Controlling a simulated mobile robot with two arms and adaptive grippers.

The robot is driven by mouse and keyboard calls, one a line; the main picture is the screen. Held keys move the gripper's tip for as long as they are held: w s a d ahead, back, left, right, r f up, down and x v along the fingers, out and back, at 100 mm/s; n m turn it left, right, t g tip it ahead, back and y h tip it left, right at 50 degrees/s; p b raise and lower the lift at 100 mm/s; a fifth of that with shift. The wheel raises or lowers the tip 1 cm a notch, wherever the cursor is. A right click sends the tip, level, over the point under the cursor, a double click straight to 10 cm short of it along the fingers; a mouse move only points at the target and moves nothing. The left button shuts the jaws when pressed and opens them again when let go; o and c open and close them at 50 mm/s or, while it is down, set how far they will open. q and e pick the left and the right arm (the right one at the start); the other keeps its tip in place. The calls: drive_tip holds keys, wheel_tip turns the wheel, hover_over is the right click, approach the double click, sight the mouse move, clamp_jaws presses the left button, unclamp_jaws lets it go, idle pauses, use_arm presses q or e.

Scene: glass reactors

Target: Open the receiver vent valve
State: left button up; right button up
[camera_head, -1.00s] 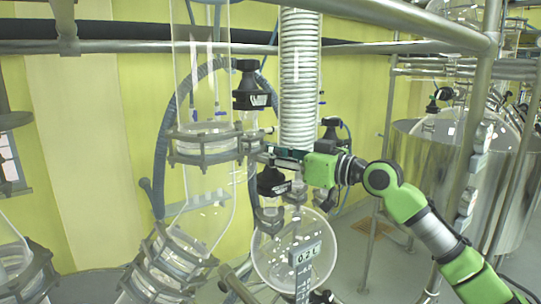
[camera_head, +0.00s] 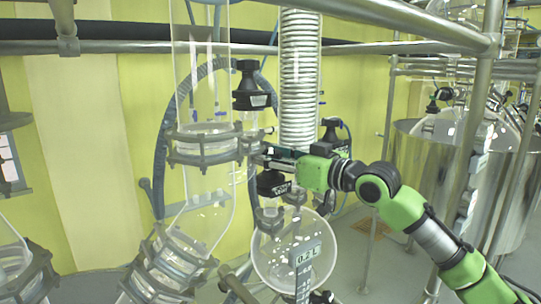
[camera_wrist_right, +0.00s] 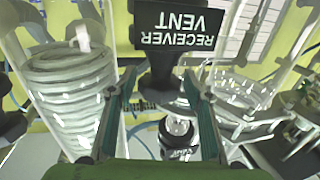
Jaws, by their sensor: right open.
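The receiver vent valve (camera_wrist_right: 178,25) is black, and its white label reads upside down at the top of the right wrist view. In the head view, the black labelled valve (camera_head: 272,183) just below my right gripper appears to be the same one. My right gripper (camera_wrist_right: 160,82) is open, with one finger on each side of the valve's narrower black part; I cannot tell whether they touch it. In the head view the right gripper (camera_head: 268,155) reaches in from the right, in front of the coil column. My left gripper is not in view.
A second black valve (camera_head: 250,95) sits above the gripper, and another (camera_head: 333,132) is behind it. The coiled condenser (camera_head: 299,80) and glass column (camera_head: 205,90) stand close by. A round receiver flask (camera_head: 280,255) hangs below. A metal rail (camera_head: 400,14) crosses above my arm.

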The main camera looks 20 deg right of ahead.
drive_tip(key=shift+s+t+h, duration=0.1)
drive_tip(key=shift+t+h, duration=0.2)
drive_tip(key=shift+h, duration=0.1)
drive_tip(key=shift+a+f+m+t+h, duration=0.15)
drive_tip(key=shift+m+t+h, duration=0.15)
drive_tip(key=shift+m+h, duration=0.4)
drive_tip(key=m+t+h+b, duration=0.1)
drive_tip(key=m+h, duration=0.1)
drive_tip(key=shift+h, duration=0.4)
drive_tip(key=shift+r+m+t+h+b, duration=0.15)
drive_tip(key=shift+m+h, duration=0.7)
drive_tip(key=shift+h, duration=0.45)
drive_tip(key=shift+r+m+t+h+b, duration=0.15)
drive_tip(key=shift+m+h, duration=0.7)
drive_tip(key=shift+h, duration=0.45)
drive_tip(key=shift+f, duration=0.1)
